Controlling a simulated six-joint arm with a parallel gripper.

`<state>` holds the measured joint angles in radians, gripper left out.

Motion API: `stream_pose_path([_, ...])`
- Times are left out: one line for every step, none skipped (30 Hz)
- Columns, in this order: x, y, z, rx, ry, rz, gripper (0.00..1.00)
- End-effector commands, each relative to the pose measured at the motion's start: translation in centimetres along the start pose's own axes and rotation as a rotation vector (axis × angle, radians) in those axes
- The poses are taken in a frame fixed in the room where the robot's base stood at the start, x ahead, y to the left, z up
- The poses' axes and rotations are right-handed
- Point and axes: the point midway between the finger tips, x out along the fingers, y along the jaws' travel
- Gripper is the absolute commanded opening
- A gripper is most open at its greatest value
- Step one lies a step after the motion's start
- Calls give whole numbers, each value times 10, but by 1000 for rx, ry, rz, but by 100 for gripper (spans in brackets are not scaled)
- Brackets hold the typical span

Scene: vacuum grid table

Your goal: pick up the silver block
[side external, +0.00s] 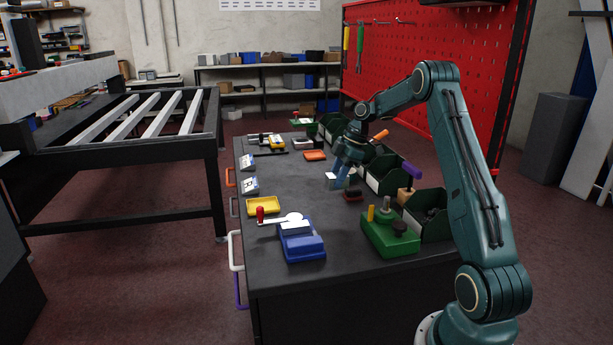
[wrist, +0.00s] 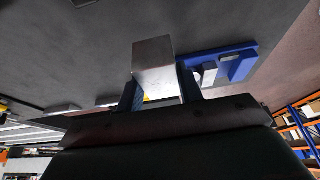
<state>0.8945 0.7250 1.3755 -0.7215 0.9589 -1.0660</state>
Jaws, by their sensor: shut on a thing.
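The silver block (wrist: 154,62) is a plain grey metallic block in the wrist view, between the two fingers of my gripper (wrist: 158,92). The fingers are shut on its sides, and the block sticks out beyond the fingertips. In the side view my gripper (side external: 338,182) is over the middle of the dark table (side external: 290,190), with the silver block mostly hidden at its fingertips. I cannot tell from these views whether the block touches the table.
A blue fixture (side external: 302,242), a yellow tray (side external: 263,206) and a green base (side external: 390,236) with pegs stand near the front. A small dark red-topped block (side external: 352,195) is close to my gripper. Green bins line the right edge. The table's middle left is clear.

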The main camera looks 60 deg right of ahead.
Motion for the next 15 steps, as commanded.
stream_pose_path([-13,2,-5,-3,1,7,6])
stream_pose_path([-20,1,-8,-3,0,6,6])
stream_pose_path([-30,1,-12,-4,-1,7,6])
stream_pose_path([-35,1,-14,-3,0,6,6])
stream_pose_path([-41,2,-16,-2,1,6,6])
stream_pose_path([-48,1,-19,-2,1,5,6])
stream_pose_path([-54,1,-22,-2,0,7,6])
stream_pose_path([-58,1,-23,-1,0,4,6])
stream_pose_path([-63,2,-26,0,2,4,6])
stream_pose_path([-67,1,-27,0,3,4,6])
stream_pose_path([-71,1,-29,-1,2,4,6])
stream_pose_path([-76,1,-31,-1,1,4,6])
stream_pose_path([-80,1,-32,-2,0,4,6])
stream_pose_path([-82,1,-33,-2,0,4,6])
stream_pose_path([-84,1,-35,-1,3,3,6])
